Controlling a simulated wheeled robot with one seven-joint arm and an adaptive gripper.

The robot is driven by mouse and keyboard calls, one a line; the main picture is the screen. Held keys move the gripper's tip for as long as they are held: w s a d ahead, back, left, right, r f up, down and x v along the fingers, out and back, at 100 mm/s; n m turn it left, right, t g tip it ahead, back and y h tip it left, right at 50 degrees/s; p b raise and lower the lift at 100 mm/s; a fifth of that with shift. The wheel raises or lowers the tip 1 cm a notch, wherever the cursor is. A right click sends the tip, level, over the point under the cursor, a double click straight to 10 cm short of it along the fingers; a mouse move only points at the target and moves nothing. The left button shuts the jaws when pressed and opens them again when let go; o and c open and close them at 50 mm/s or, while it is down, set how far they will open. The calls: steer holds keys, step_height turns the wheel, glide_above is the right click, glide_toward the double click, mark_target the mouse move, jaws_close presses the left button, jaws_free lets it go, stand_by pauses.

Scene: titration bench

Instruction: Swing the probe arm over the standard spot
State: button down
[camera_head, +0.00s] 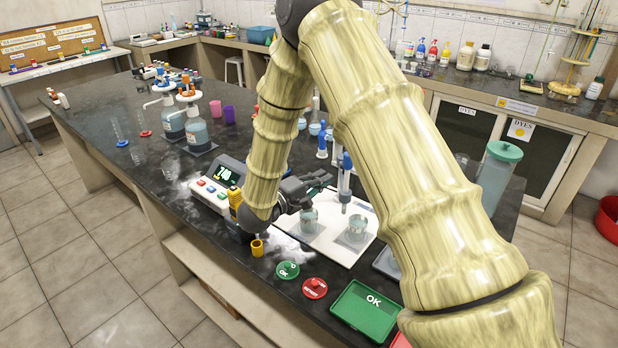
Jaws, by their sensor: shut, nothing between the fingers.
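The probe (345,178), with a blue top and a slim light body, hangs upright above a white board (335,249) on the dark bench. One glass beaker (357,230) stands on the board at the right. A second beaker (309,219) stands further left. I cannot tell which place is the standard spot, and most of the probe arm's support is hidden behind my arm. My dark gripper (318,182) is shut and empty, left of the probe and above the left beaker. I cannot tell whether it touches the probe arm.
A meter (218,183) with a green display and coloured buttons stands left of the board. A small yellow cup (257,247), a green disc (287,270), a red disc (315,288) and a green OK tray (366,311) lie along the front edge. A lidded jug (497,175) stands right.

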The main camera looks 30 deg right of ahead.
mark_target(342, 173)
steer(key=shift+s+d, duration=0.35)
steer(key=shift+d, duration=0.25)
steer(key=s+n+t+p, duration=0.1)
steer(key=d+n+t+y+p, duration=0.1)
steer(key=shift+s+d+r+t+p, duration=0.1)
steer(key=shift+s+r+t+p, duration=0.1)
steer(key=shift+s+t+p, duration=0.15)
steer(key=shift+s+d+f+t, duration=0.2)
steer(key=shift+s+d+t, duration=0.15)
steer(key=shift+s+d, duration=0.15)
